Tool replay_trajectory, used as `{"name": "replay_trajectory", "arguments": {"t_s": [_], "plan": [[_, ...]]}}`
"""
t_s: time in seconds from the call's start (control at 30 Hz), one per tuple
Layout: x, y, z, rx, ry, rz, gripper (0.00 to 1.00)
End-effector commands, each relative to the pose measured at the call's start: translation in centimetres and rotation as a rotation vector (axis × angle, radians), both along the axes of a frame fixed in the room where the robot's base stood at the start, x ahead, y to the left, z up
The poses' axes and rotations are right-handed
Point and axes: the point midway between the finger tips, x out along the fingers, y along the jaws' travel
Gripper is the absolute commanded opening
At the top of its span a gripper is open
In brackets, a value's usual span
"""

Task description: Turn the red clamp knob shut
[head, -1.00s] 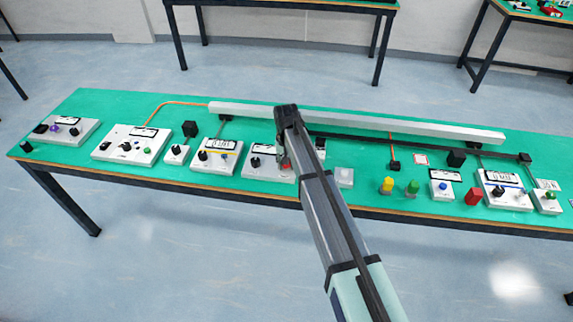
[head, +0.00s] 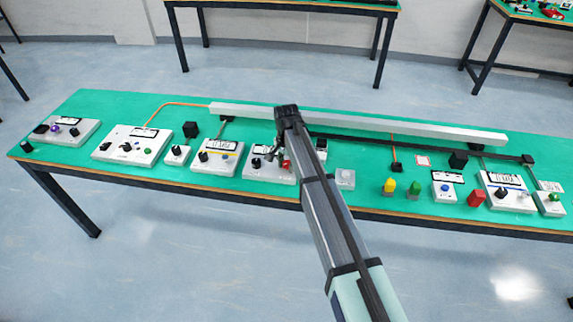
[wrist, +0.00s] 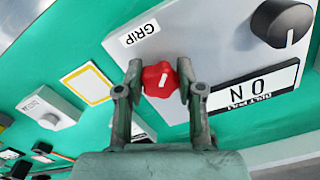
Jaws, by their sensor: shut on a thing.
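The red clamp knob (wrist: 160,83) sits on a white panel marked GRIP. It has a lobed rim and a short white pointer line, tilted off upright in the wrist view. My gripper (wrist: 160,92) is shut on the knob, one finger on each side. In the head view a bit of the red knob (head: 287,164) shows beside my gripper (head: 280,156), on the white control box (head: 257,174) near the middle of the bench. My arm hides the right part of that box.
A black knob (wrist: 283,22) and a display (wrist: 250,89) share the panel. A grey box with a button (head: 345,179) stands just right of my arm. Yellow (head: 389,186) and green (head: 413,190) buttons stand further right. A long grey rail (head: 350,121) runs behind.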

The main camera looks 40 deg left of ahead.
Motion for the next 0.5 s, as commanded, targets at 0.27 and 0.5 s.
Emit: {"name": "replay_trajectory", "arguments": {"t_s": [0.27, 0.5], "plan": [[-0.04, -0.04, -0.06, -0.001, 0.001, -0.005, 0.02], [-0.03, -0.04, -0.06, -0.001, 0.001, -0.005, 0.62]]}}
